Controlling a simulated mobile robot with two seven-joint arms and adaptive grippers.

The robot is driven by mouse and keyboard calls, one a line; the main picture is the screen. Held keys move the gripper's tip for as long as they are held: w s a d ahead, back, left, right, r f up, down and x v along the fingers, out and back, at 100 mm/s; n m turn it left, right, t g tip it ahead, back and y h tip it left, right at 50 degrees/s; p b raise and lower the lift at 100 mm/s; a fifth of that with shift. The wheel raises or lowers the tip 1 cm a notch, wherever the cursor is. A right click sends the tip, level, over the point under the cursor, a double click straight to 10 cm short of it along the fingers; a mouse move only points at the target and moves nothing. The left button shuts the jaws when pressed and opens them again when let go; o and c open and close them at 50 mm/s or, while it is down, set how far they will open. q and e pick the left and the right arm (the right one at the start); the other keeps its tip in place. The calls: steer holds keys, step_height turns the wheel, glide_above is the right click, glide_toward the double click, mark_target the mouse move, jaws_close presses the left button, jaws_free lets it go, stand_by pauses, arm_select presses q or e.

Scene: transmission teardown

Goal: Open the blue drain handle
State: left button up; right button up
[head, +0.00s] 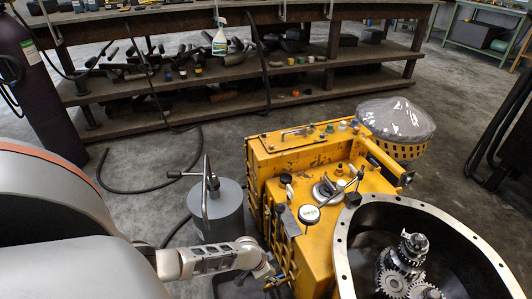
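A yellow machine (318,245) with gauges, caps and levers on top stands right of centre. I cannot make out a blue drain handle; the machine's near lower side is partly hidden by my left arm and cut off by the bottom edge. My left gripper (264,283) is low in the picture, close to the left side of the machine. Its fingers are small, dark and partly out of the picture, so whether they are open or touching anything is unclear. My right gripper is not in view.
A grey canister (226,212) with an upright handle stands just left of the machine. An open metal housing with gears (398,280) is at the lower right. A plastic-covered yellow basket (400,130) stands behind. A cluttered shelf (235,85) lines the back.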

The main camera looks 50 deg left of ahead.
arm_select(q)
steer(key=v, duration=1)
steer(key=shift+f, duration=0.1)
